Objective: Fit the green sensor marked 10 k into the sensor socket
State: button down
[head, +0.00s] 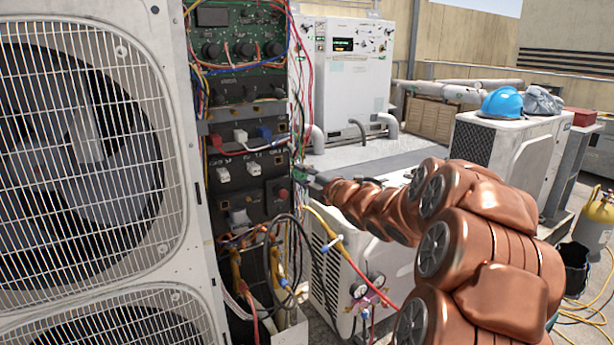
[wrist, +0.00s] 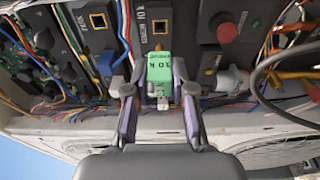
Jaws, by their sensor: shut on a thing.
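The green sensor (wrist: 158,68) marked 10 k is between the two fingers of my gripper (wrist: 159,78) in the wrist view. Its print reads upside down there. My gripper is shut on it. A socket with a gold square opening (wrist: 160,24) is on a dark module printed 10 k, just beyond the sensor. The sensor appears apart from the socket; the exact gap cannot be told. In the head view the socket (head: 279,160) is on the right of the control panel, above a red button.
A similar gold-square socket (wrist: 98,20) lies left in the wrist view, near a blue cable. A red button (wrist: 227,29) is on the right. Loose cables (head: 297,225) hang close to my gripper. A fan unit (head: 80,150) flanks the panel on the left.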

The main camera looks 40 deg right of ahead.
aim_at(293, 171)
jog(key=shift+w+a, duration=0.2)
jog(key=shift+w, duration=0.3)
jog(key=shift+w+a, duration=0.2)
jog(key=shift+w, duration=0.3)
jog(key=shift+w+p, duration=0.5)
jog(key=shift+w, duration=0.2)
jog(key=shift+w+d+f+p, duration=0.15)
jog(key=shift+w+p, duration=0.3)
jog(key=shift+w, duration=0.65)
jog(key=shift+d, duration=0.15)
jog(key=shift+w+d, duration=0.15)
jog(key=shift+w, duration=1.55)
dwell(0.7)
jog(key=c, duration=0.9)
grip_release()
